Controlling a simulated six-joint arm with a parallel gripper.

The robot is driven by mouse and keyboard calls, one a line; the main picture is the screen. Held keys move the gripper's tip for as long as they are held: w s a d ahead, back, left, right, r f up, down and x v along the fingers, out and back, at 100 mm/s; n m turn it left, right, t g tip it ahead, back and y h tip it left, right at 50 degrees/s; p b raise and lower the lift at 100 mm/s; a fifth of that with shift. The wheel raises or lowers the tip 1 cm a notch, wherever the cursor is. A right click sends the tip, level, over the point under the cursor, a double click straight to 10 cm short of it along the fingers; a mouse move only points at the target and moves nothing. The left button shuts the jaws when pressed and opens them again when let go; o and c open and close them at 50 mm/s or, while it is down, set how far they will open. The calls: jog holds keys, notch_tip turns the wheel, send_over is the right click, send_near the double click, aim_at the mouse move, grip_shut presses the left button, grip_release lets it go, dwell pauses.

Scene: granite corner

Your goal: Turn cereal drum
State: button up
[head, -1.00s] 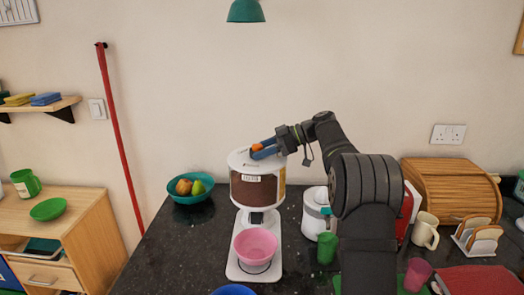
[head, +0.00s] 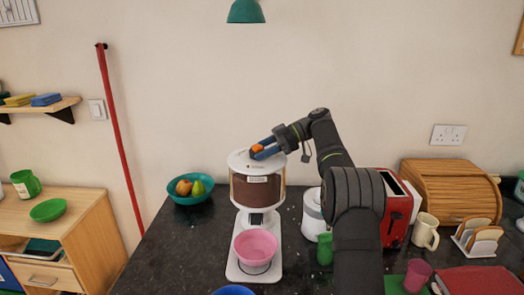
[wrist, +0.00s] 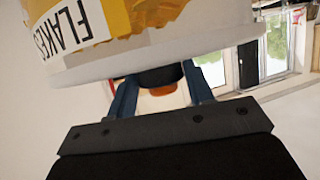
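The cereal drum (head: 257,193) is a clear, brown-filled cylinder with a white lid, upright on a white stand. A small white label (head: 257,179) faces the front. In the wrist view the drum (wrist: 150,22) fills the top, with an upside-down "FLAKES" label (wrist: 73,32). My gripper (head: 262,149) is at the drum's top, its blue fingers either side of an orange handle (head: 257,148). The fingertips are partly hidden there by the drum.
A pink bowl (head: 255,246) sits under the drum on the stand. A teal fruit bowl (head: 190,198) stands left. A white jar (head: 313,213), green cup (head: 324,250) and red toaster (head: 398,208) are right. A blue bowl (head: 233,290) is in front.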

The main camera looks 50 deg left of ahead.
aim_at(282, 154)
jog(key=o, duration=0.4)
jog(key=shift+c, duration=0.2)
jog(key=shift+v, duration=3.7)
jog(key=shift+s, duration=0.1)
jog(key=x, duration=0.7)
jog(key=shift+s+a, duration=0.1)
jog(key=shift+s, duration=0.05)
